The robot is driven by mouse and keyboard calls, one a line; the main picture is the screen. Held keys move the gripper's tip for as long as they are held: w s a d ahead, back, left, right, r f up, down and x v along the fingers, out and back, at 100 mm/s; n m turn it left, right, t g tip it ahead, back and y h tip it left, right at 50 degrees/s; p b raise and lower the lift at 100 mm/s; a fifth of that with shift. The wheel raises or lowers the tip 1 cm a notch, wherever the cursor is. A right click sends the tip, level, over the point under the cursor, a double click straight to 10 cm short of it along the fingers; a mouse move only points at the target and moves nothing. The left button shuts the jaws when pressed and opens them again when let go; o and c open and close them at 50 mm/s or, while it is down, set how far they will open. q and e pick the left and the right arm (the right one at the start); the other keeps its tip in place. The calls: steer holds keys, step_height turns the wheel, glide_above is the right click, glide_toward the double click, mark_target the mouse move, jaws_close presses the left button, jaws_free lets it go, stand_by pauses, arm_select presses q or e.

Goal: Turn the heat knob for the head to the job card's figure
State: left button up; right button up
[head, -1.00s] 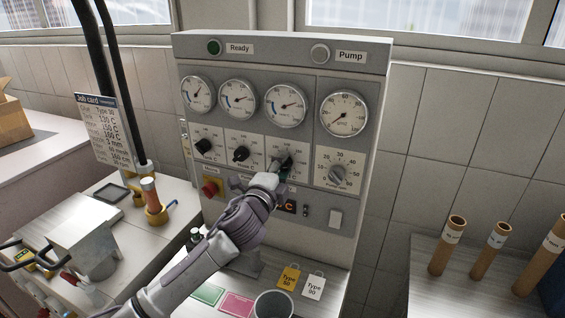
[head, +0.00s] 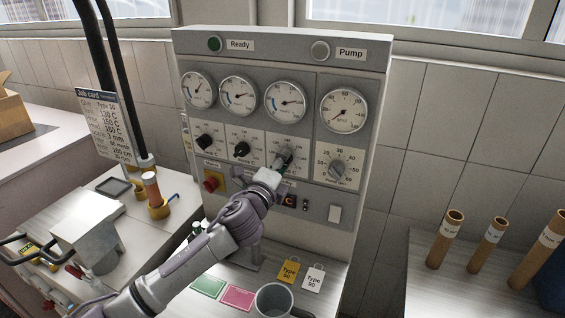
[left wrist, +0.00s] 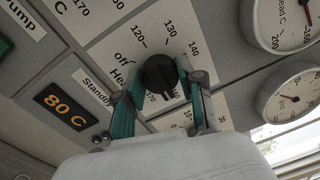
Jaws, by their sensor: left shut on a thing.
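The heat panel (head: 377,100) stands upright with a row of dark knobs under its gauges. My left gripper (head: 281,161) is at the third knob from the left. In the left wrist view that black knob (left wrist: 159,74) sits between the two green-sided fingers of my left gripper (left wrist: 162,84), which is shut on it. Its scale shows "off", 120, 130 and 140; the label beside it starts with "He". The knob's exact setting is hard to read. The job card (head: 104,125) hangs at the left with several temperature lines, too small to read surely. My right gripper is not in view.
A display (left wrist: 66,106) reads 80 C beside a "Standby" label. A red button (head: 212,183) is at the panel's lower left. Brown tubes (head: 493,237) stand on the right bench.

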arm_select(q)
steer(key=o, duration=1.1)
steer(key=v, duration=1.2)
steer(key=shift+f, duration=0.1)
